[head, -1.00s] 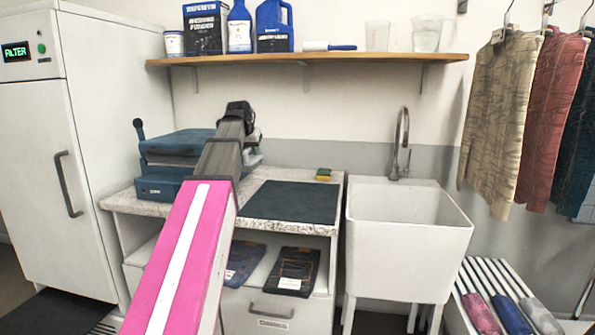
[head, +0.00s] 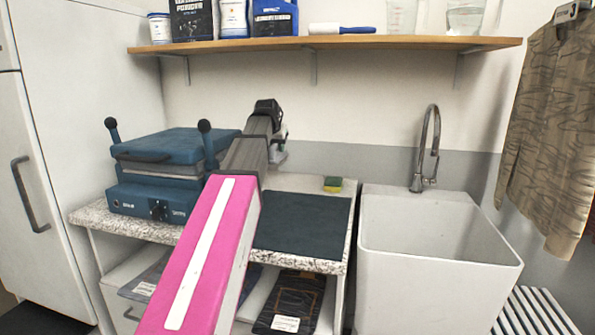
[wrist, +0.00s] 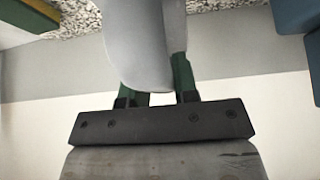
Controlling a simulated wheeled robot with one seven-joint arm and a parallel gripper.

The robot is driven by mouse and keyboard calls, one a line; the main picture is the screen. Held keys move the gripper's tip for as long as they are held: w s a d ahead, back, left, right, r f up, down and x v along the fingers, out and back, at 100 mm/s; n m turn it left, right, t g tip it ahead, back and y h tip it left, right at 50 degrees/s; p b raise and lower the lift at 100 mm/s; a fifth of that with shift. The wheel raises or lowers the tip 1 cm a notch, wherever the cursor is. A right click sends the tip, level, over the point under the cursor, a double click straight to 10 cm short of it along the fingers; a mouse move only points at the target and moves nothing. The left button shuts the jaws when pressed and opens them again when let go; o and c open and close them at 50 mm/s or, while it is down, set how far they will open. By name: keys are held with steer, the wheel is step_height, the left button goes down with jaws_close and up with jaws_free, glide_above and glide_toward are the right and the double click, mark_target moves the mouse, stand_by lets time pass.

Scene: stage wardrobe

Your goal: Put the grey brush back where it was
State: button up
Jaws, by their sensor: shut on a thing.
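My gripper (wrist: 158,95) has green fingers, and they are shut on a smooth light-grey object, the grey brush (wrist: 145,45), in the wrist view. Only part of the brush shows there; its upper end runs out of the frame. In the head view my gripper (head: 277,143) is above the back of the counter, right of the blue press, mostly hidden behind my arm. A small pale part of the brush (head: 278,156) seems to show just under it. I cannot make out its bristles.
A blue heat press (head: 165,165) stands on the speckled counter (head: 120,222), left of my arm. A dark mat (head: 305,222) and a green-yellow sponge (head: 333,184) lie to the right. A white sink (head: 435,270) is beside the counter. A shelf (head: 400,43) with bottles, a roller and clear beakers hangs above.

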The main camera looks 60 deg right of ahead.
steer(key=shift+s+d+f, duration=0.85)
steer(key=shift+s+f, duration=0.15)
steer(key=shift+f, duration=0.45)
steer(key=shift+s+d+f, duration=0.8)
steer(key=shift+s+f, duration=0.15)
steer(key=shift+f, duration=0.5)
steer(key=shift+s+d+f, duration=0.85)
steer(key=shift+s+f, duration=0.15)
steer(key=shift+f, duration=0.45)
steer(key=o, duration=0.8)
steer(key=shift+f, duration=0.1)
steer(key=shift+o, duration=0.2)
steer(key=shift+r, duration=0.2)
steer(key=v, duration=1.2)
